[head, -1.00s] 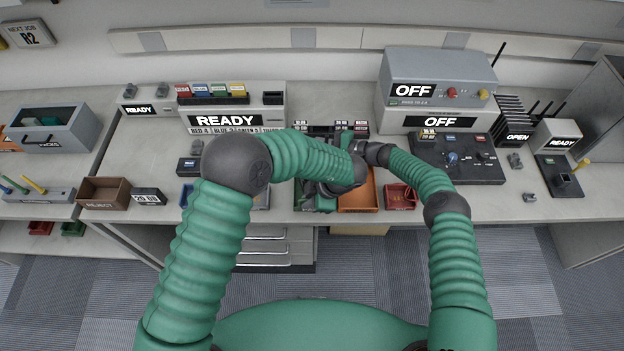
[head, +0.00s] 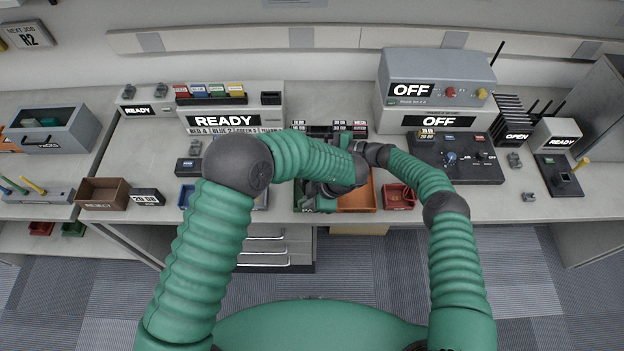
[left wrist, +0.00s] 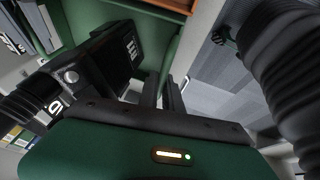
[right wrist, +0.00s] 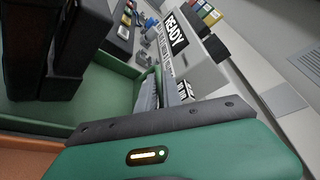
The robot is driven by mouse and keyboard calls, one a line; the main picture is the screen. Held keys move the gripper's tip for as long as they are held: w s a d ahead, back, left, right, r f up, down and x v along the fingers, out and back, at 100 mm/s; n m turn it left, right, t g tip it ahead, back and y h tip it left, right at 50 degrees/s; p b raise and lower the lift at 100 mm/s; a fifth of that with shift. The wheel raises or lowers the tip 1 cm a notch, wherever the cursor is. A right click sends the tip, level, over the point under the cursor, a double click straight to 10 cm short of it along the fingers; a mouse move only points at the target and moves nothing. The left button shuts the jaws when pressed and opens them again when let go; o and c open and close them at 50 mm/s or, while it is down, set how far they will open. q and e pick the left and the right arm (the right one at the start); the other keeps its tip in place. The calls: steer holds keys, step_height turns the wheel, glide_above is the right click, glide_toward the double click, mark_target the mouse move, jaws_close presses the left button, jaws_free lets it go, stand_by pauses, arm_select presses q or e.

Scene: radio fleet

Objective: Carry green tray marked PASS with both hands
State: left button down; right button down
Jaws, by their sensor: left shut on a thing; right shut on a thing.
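The green tray (head: 303,204) stands at the front of the bench in the head view, mostly hidden under my arms. Its green wall shows in the left wrist view (left wrist: 180,22) and its floor in the right wrist view (right wrist: 121,92). A black radio with a white label (left wrist: 118,50) is in the tray. My left gripper (left wrist: 162,92) is shut on the tray's wall near the front. My right gripper (right wrist: 150,92) is shut on the tray's wall on the far side. The PASS mark is only partly readable.
An orange tray (head: 358,198) sits directly right of the green tray, with a red bin (head: 398,197) beyond it. A brown reject bin (head: 103,193) is at the left. A grey READY unit (head: 232,116) and an OFF cabinet (head: 437,92) stand behind.

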arm_select(q)
steer(key=shift+w+d, duration=0.1)
steer(key=shift+w, duration=0.1)
arm_select(e)
steer(key=shift+s+a, duration=0.2)
